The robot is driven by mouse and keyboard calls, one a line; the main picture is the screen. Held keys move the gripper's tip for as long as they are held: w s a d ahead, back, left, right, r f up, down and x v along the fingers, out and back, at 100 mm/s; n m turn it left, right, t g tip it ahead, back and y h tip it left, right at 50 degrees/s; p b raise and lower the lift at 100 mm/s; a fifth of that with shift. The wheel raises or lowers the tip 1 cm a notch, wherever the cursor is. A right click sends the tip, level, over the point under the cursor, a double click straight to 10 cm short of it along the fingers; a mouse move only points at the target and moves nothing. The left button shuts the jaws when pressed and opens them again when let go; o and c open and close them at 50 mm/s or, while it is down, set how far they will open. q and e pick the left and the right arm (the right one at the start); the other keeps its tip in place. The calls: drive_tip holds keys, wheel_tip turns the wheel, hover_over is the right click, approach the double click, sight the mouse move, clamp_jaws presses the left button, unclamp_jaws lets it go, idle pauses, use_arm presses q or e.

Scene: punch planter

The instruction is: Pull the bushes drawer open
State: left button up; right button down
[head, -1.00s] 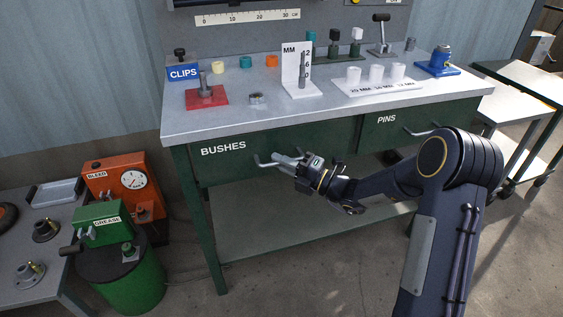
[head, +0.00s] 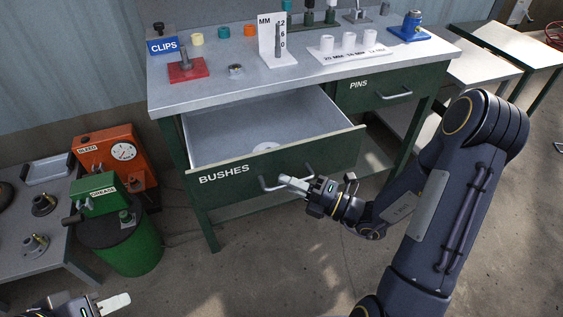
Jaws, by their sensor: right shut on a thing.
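The bushes drawer (head: 221,189) stands well out from the green workbench, its front labelled BUSHES. Its pale inside shows, with a white round thing (head: 266,147) lying in it near the front. My right gripper (head: 286,181) is shut on the drawer's handle (head: 264,184), a metal bar on the drawer front.
The pins drawer (head: 358,98) to the right is shut. The bench top (head: 200,95) holds a red block with a post, a white gauge and white rings. A green drum (head: 133,250) stands left of the bench. The floor before the drawer is clear.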

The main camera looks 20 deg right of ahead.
drive_tip(key=shift+s, duration=1.5)
drive_tip(key=c, duration=1.5)
unclamp_jaws()
drive_tip(key=shift+o, duration=0.2)
drive_tip(key=shift+d, duration=0.1)
drive_tip(key=p+v, duration=0.1)
drive_tip(key=v, duration=0.6)
drive_tip(key=shift+s+d, duration=0.25)
